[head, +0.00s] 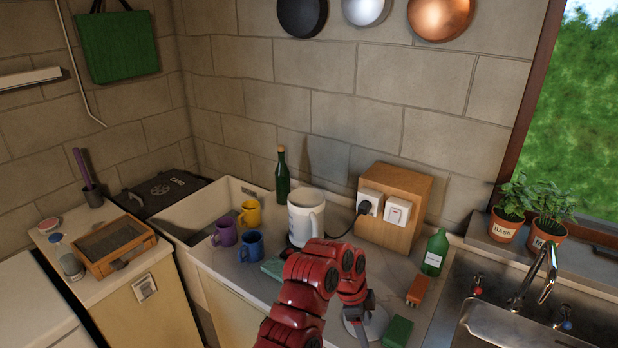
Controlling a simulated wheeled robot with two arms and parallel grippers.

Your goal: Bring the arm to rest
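My red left arm rises from the bottom edge, left of centre, over the counter. It bends at the top and its far end points down. My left gripper (361,318) is a small dark shape at that end, partly hidden by the arm, above a pale round thing (377,325) on the counter. I cannot tell whether its fingers are apart or touch anything. My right gripper is not in view.
To the right are a green bottle (435,252), an orange block (417,291), a green block (397,331) and a metal sink (510,328).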

